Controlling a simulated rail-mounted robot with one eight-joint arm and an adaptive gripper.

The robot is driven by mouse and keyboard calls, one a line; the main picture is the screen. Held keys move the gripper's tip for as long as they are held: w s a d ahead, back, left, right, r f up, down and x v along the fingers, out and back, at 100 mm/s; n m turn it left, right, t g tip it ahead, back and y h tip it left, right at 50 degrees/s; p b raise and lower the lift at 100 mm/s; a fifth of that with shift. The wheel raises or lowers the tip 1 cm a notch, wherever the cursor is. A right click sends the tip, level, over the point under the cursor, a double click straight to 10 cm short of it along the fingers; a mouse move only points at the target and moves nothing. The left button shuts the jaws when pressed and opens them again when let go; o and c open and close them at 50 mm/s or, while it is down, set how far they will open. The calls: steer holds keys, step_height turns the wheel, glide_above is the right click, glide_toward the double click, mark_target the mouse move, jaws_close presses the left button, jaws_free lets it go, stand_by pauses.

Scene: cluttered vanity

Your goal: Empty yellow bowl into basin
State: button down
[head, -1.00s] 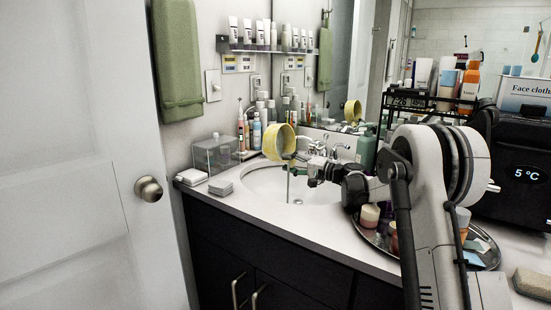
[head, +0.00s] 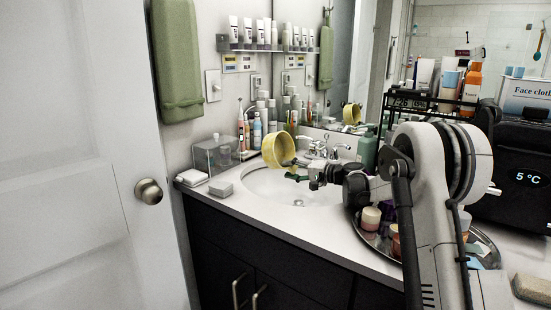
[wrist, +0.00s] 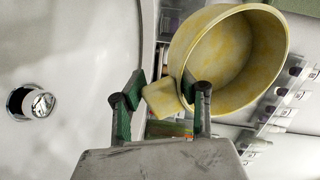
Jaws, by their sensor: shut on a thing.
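The yellow bowl (head: 280,150) is held in the air above the back left of the white basin (head: 262,184), tipped on its side. In the wrist view the bowl (wrist: 215,60) shows a bare, mottled yellow inside and a short handle. My gripper (head: 296,170) is shut on that handle; in the wrist view, the green fingers of my gripper (wrist: 163,92) stand either side of it. The basin (wrist: 70,45) fills the left of the wrist view, with its round drain (wrist: 32,102). No stream shows from the bowl.
Bottles and a toothbrush stand behind the bowl, below a wall shelf (head: 262,48). The faucet (head: 318,147) is behind the basin. A crowded round tray (head: 375,240) sits at right.

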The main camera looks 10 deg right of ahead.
mark_target(297, 167)
steer(key=shift+w+d+r+h, duration=0.2)
steer(key=shift+w+d+r, duration=0.05)
steer(key=shift+d+r, duration=0.25)
steer(key=shift+w+d+r+h, duration=0.25)
steer(key=shift+d+r, duration=0.1)
steer(key=shift+r, duration=0.15)
steer(key=shift+w+f+p, duration=0.15)
steer(key=shift+p, duration=0.15)
steer(key=shift+w+a, duration=0.15)
steer(key=shift+w, duration=0.05)
steer(key=shift+w+d+g+h+p, duration=0.2)
steer(key=shift+d+g+h+p, duration=0.5)
steer(key=shift+p, duration=0.45)
steer(key=shift+s+d+r+p, duration=0.15)
steer(key=shift+d+r+p, duration=0.05)
steer(key=shift+r+p, duration=0.3)
steer(key=shift+s+a+r+g+h+p, duration=0.1)
steer(key=shift+s+r+g+h+p, duration=0.1)
steer(key=shift+g+h+p, duration=0.3)
steer(key=shift+p, duration=0.3)
steer(key=shift+s+f+h, duration=0.1)
steer(key=shift+h, duration=0.25)
steer(key=shift+f, duration=0.1)
